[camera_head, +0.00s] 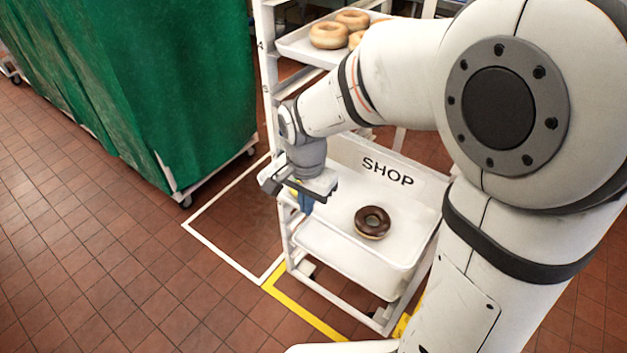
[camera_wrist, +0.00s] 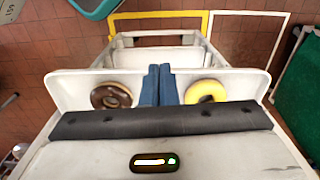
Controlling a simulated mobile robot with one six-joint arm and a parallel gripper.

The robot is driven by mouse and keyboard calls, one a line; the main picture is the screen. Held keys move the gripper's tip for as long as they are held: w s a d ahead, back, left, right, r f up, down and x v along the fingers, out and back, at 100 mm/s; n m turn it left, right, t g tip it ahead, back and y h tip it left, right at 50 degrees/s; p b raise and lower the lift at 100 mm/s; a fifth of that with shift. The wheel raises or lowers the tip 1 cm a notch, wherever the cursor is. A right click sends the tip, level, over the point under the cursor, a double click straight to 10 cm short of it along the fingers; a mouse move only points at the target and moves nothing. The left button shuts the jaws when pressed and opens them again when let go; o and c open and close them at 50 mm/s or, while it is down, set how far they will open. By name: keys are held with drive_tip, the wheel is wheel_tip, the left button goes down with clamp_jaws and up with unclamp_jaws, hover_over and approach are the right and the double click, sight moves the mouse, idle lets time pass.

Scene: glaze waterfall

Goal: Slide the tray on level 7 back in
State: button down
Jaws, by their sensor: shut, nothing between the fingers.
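A white tray (camera_head: 402,228) sits low in the white rack, below the upper tray. It bears a chocolate-glazed doughnut (camera_head: 372,222), which also shows left of my fingers in the wrist view (camera_wrist: 111,95). A yellow-glazed doughnut (camera_wrist: 205,92) lies right of my fingers there; in the head view my gripper mostly hides it. My gripper (camera_head: 305,204) points down over the tray's left part. Its blue fingers (camera_wrist: 158,70) are together and empty, between the two doughnuts in the wrist view. I cannot tell whether they touch the tray. No level 7 label is readable.
An upper tray (camera_head: 297,46) holds several pale doughnuts, partly behind my arm. A SHOP sign (camera_head: 388,172) stands behind the low tray. A green-covered cart (camera_head: 150,90) stands at left. White and yellow floor lines (camera_head: 310,312) edge the rack; the tiled floor at front left is clear.

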drive_tip(key=w+d+f+p, duration=0.1)
drive_tip(key=w+f, duration=0.2)
drive_tip(key=f, duration=0.7)
drive_tip(key=shift+w+d+f+m, duration=0.15)
drive_tip(key=shift+w+f+m, duration=0.1)
drive_tip(key=shift+f+m, duration=0.05)
